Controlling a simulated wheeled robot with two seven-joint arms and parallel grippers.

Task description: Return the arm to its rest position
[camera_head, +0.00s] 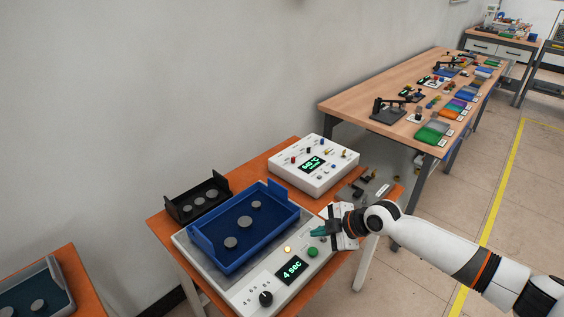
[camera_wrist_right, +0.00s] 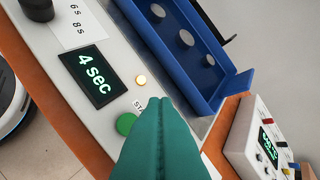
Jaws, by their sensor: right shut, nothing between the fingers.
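My right gripper (camera_head: 319,231) is shut and empty, its green fingertips just above the front panel of the white induction heater (camera_head: 217,277). In the right wrist view the shut fingers (camera_wrist_right: 160,140) point at the panel beside the green start button (camera_wrist_right: 127,124); I cannot tell whether they touch it. The button also shows in the head view (camera_head: 313,252). The heater display (camera_head: 292,270) reads "4 sec", and a small amber light (camera_head: 287,249) glows near it. A black knob (camera_head: 266,298) is at the front. My left gripper is not in view.
A blue tray (camera_head: 262,241) with several grey discs sits on the heater. A black tray (camera_head: 182,217) stands behind it, and a white control box (camera_head: 343,171) is at the back of the orange table (camera_head: 160,229). A wooden bench (camera_head: 352,104) stands beyond. Open floor lies at right.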

